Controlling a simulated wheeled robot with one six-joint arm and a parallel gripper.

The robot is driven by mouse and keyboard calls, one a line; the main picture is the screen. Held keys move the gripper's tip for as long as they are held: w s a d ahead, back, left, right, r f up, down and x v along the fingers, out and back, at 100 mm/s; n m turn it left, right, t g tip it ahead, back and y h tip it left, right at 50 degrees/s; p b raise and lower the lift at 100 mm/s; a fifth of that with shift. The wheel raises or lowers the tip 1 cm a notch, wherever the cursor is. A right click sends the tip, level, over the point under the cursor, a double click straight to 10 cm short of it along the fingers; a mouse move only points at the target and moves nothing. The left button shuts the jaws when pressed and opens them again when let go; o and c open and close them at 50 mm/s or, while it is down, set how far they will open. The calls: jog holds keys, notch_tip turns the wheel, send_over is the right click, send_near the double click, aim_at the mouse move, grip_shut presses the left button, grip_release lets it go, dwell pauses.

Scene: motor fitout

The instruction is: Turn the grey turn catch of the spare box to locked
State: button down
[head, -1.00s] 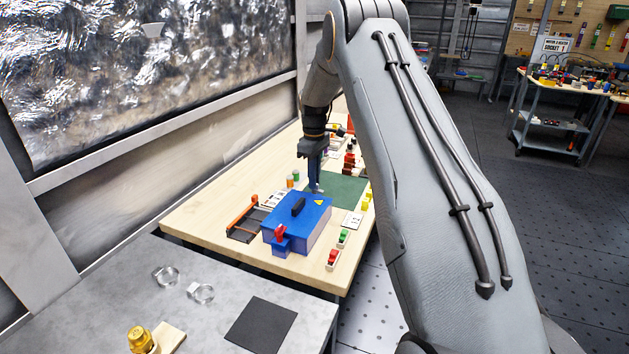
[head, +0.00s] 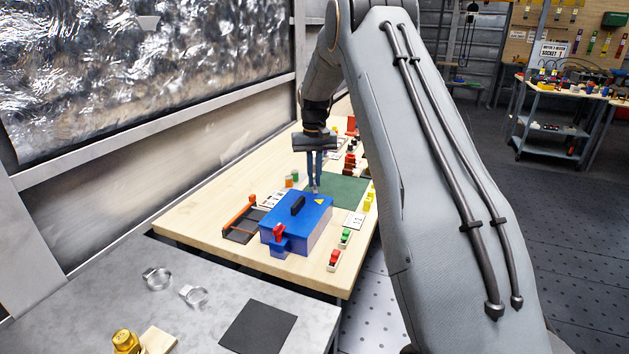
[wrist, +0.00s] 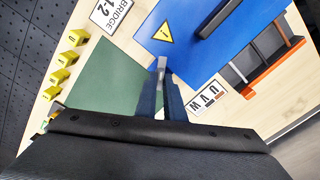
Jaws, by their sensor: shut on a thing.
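The spare box appears to be the blue box (head: 315,222) on the wooden bench, with a black handle and a yellow warning triangle on its lid. A red catch (head: 278,230) is on its near side. The grey turn catch (wrist: 161,65) is at the box's edge by the triangle, between my fingertips in the wrist view. My gripper (head: 316,185) points down at the far edge of the box and is shut on this catch. The fingers hide part of it, and I cannot tell its exact angle.
A green mat (wrist: 105,80) lies beside the box. A UVW label card (wrist: 208,104), a dark tray with an orange edge (head: 243,222) and yellow blocks (wrist: 68,57) are close by. Red and green parts (head: 345,237) stand along the bench's right edge.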

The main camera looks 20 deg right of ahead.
jog(key=m+b, duration=0.1)
jog(key=m, duration=0.5)
dwell(0.6)
jog(key=c, duration=1.9)
grip_release()
jog(key=shift+o, duration=0.2)
jog(key=shift+r+b, duration=1.2)
jog(key=shift+r, duration=2.75)
